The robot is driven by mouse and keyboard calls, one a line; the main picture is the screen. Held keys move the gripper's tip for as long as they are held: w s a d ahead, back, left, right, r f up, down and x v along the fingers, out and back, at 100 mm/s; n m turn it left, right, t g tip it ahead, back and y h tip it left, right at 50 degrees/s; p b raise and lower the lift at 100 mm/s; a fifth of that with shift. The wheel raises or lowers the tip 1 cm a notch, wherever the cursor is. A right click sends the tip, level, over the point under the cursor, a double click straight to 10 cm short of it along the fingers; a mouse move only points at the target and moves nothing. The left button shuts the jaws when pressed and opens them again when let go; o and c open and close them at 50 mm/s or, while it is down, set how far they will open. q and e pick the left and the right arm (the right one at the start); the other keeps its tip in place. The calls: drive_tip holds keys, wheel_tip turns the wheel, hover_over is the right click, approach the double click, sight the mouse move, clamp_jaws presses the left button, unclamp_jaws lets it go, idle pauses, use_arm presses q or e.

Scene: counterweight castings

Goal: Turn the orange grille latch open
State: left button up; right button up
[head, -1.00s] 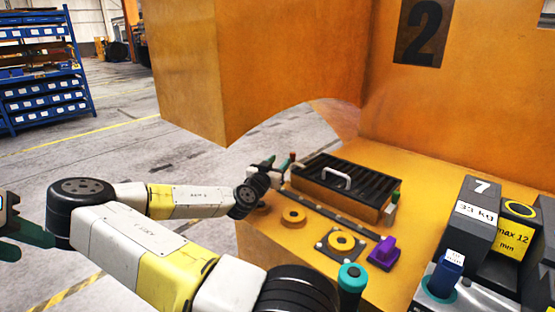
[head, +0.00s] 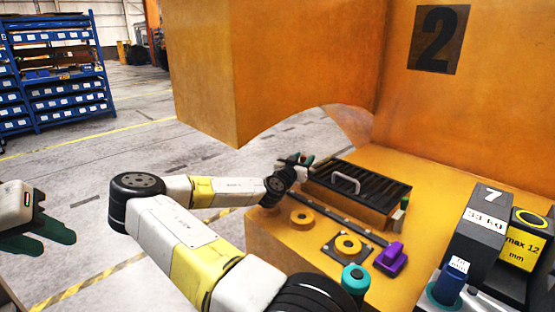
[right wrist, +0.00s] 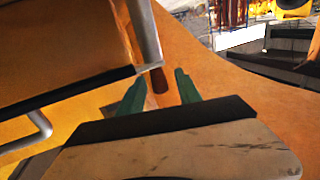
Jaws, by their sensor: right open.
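The black slatted grille (head: 358,184) lies in an orange frame on the orange casting, with a pale bar handle (head: 345,183) on top. At its far left end my right gripper (head: 296,160) is open, with green fingers. In the head view the latch is mostly hidden by the gripper. My left gripper (head: 50,236) is at the left edge, away from the casting; its opening is unclear.
Dark weights (head: 482,222) stand at the right. The big orange casting wall (head: 270,70) overhangs behind. Floor at left is open.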

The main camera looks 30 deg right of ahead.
clamp_jaws()
idle(0.4)
drive_tip(key=shift+w+a+m+g+h, duration=0.15)
drive_tip(key=shift+m+g+h, duration=0.9)
drive_tip(key=shift+g, duration=0.75)
drive_tip(key=m+g+h, duration=0.1)
drive_tip(key=m+g, duration=0.4)
drive_tip(key=g, duration=0.2)
drive_tip(key=m+g+y, duration=0.1)
drive_tip(key=m+g, duration=0.1)
drive_tip(key=g, duration=0.1)
drive_tip(key=m+g, duration=0.2)
drive_tip(key=g, duration=0.1)
drive_tip(key=shift+d+m+g+y, duration=0.2)
drive_tip(key=shift+m+g+y, duration=0.05)
drive_tip(key=shift+g+y, duration=0.15)
drive_tip(key=shift+m+g+y, duration=0.85)
drive_tip(key=shift+m+g, duration=0.45)
drive_tip(key=shift+g, duration=0.3)
drive_tip(key=shift+m+g+y, duration=0.5)
drive_tip(key=shift+g+y, duration=0.1)
drive_tip(key=shift+g, duration=0.1)
